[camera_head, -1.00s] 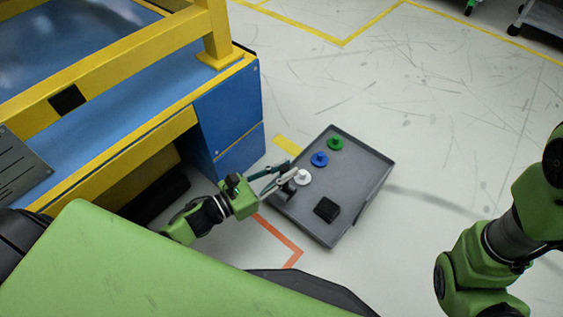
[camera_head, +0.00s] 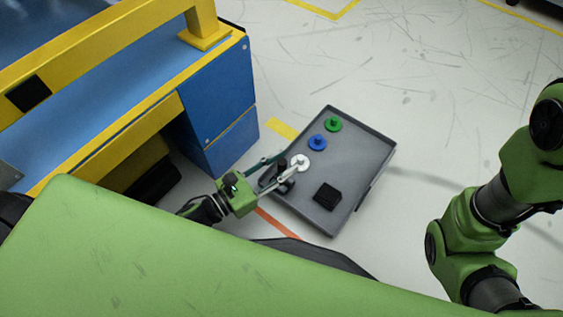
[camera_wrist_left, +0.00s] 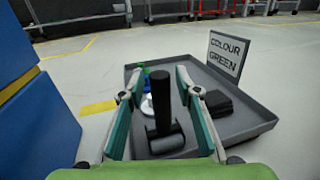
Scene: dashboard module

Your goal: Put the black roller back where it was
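The black roller (camera_wrist_left: 162,100) stands upright at the near edge of the grey tray in the left wrist view, its thick cylinder below and its handle up. In the head view the roller (camera_head: 284,184) is partly hidden by my left gripper. My left gripper (camera_head: 292,158) has its fingers spread, one on each side of the roller. In the wrist view, floor and tray show between the left finger and the handle, so the gripper (camera_wrist_left: 160,76) is open. My right arm shows at the right of the head view, but its gripper is out of frame.
The grey tray (camera_head: 352,170) lies on the floor with a green knob (camera_head: 333,124), a blue knob (camera_head: 317,142), a white knob (camera_head: 300,162) and a black block (camera_head: 327,195). A "COLOUR GREEN" sign (camera_wrist_left: 227,54) stands at its far side. A blue-yellow bench (camera_head: 215,110) is close left.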

